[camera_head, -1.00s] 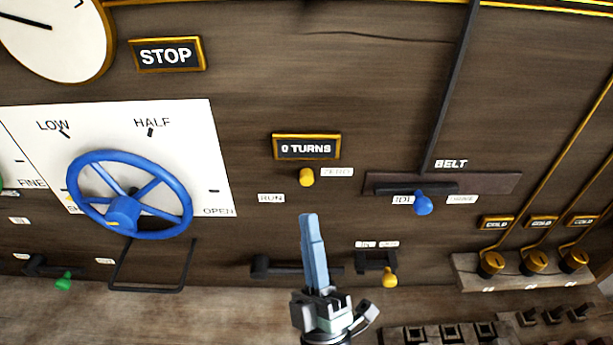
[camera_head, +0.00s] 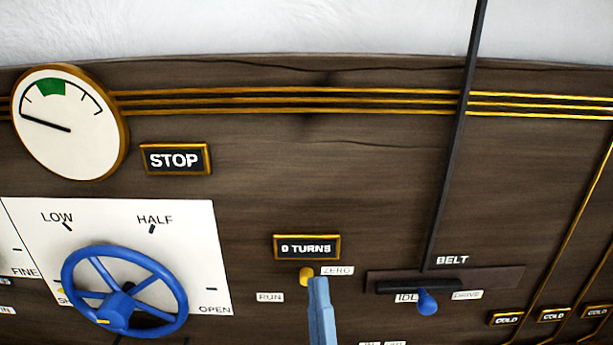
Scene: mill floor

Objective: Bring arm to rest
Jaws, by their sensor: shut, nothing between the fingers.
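My gripper (camera_head: 319,290) shows at the bottom middle of the head view, its blue-grey fingers shut together and pointing up. Nothing shows between them. The fingertips overlap the lower edge of the yellow knob (camera_head: 306,275) below the "0 TURNS" plate (camera_head: 306,247); I cannot tell whether they touch it. The rest of my gripper and arm is below the picture.
A blue handwheel (camera_head: 117,316) stands out at the lower left before a white LOW/HALF/OPEN plate. A blue-knobbed belt lever (camera_head: 427,302) sits right of my gripper, by IDLE. A round gauge (camera_head: 70,122) and a STOP sign (camera_head: 175,159) are upper left.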

